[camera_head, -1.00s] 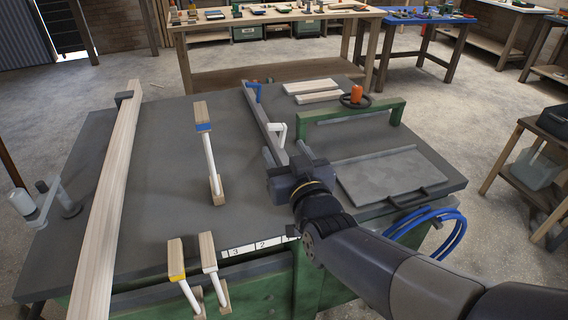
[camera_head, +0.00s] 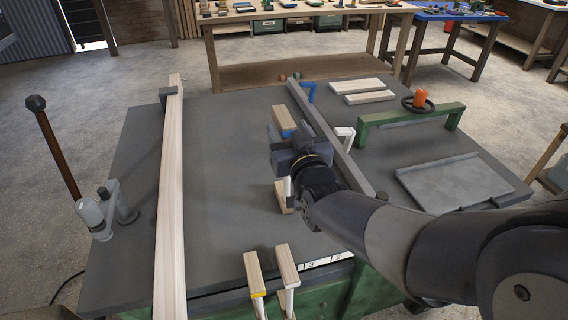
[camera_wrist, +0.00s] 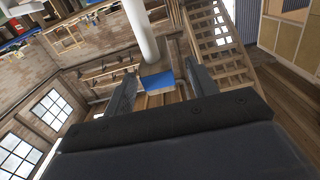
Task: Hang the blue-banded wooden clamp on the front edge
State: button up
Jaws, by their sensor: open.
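The blue-banded wooden clamp (camera_head: 284,118) stands on the grey table top, left of the long rail. Its wooden upper end and blue band show above my gripper, and its lower wooden jaw (camera_head: 283,198) shows below; the middle is hidden. My open gripper (camera_head: 277,148) is at the clamp's bar. In the wrist view the clamp's blue band (camera_wrist: 157,80) appears between my two spread fingers (camera_wrist: 160,72), with the white bar running up; contact cannot be told. The front edge (camera_head: 221,297) carries a yellow-banded clamp (camera_head: 254,273) and a plain wooden clamp (camera_head: 287,265).
A long wooden board (camera_head: 170,210) lies along the left of the table. The grey rail (camera_head: 325,130) runs close right of my gripper. A green bridge-shaped guard (camera_head: 410,117) and a grey plate (camera_head: 462,182) are at right. The table between board and clamp is clear.

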aim_at(283, 118)
jog(key=shift+p+x, duration=0.65)
jog(key=shift+x, duration=2.05)
grip_shut()
jog(key=shift+r, duration=0.1)
